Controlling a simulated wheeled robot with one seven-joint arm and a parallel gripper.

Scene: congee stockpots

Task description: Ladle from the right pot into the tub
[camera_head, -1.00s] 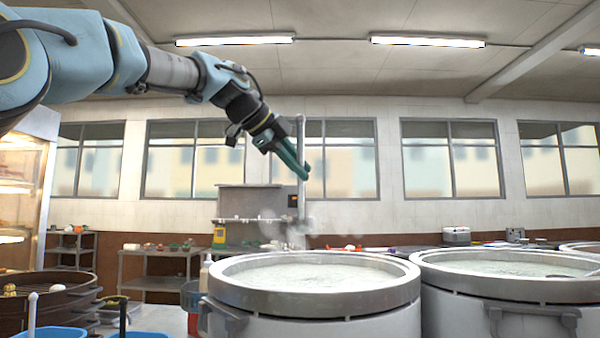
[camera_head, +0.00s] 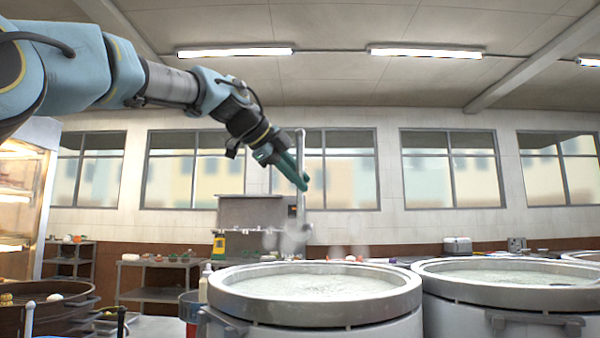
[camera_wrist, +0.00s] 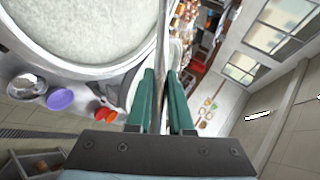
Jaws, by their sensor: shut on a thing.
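My gripper (camera_head: 298,178) is shut on the upper part of a thin grey handle (camera_head: 301,215), which hangs upright behind the nearer pot's far rim. The green fingers close on it in the wrist view (camera_wrist: 160,95) too. The handle looks like a ladle's; its lower end and any bowl cannot be made out. A large steel pot (camera_head: 222,305) with pale congee (camera_head: 313,283) stands at the middle. The pot on the right (camera_head: 440,294) also holds congee, with a small dark item (camera_head: 563,284) at its surface. I cannot tell which thing is the tub.
A third pot (camera_head: 580,256) shows at the far right edge. A steamer basket (camera_head: 45,315) and a small bucket (camera_head: 190,305) stand at left. A low shelf (camera_head: 155,294) is behind. In the wrist view, a purple bowl (camera_wrist: 60,99) and a red bowl (camera_wrist: 103,115) lie beside a pot.

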